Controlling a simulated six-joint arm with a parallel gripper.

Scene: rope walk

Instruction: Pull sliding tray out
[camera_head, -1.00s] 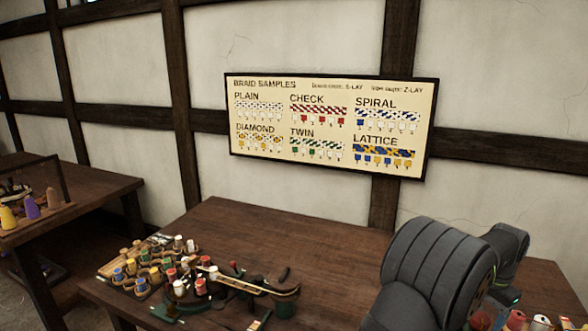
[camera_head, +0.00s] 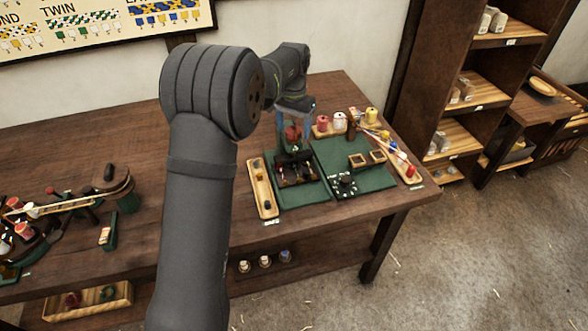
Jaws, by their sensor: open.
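The gripper is small and partly hidden by my wrist. It is open, and I see nothing held in it. A red part shows just below it; whether they touch I cannot tell. No sliding tray stands out clearly. A narrow wooden tray (camera_head: 262,187) lies left of the green machine, and another wooden tray (camera_head: 88,303) with spools sits low under the bench.
A green board (camera_head: 350,167) with small fittings lies right of the machine. Red, white and yellow spools (camera_head: 340,122) stand behind it. A braiding rig (camera_head: 60,215) occupies the bench's left part. Shelves (camera_head: 455,100) stand at the right. The bench (camera_head: 200,235) has bare wood along its front.

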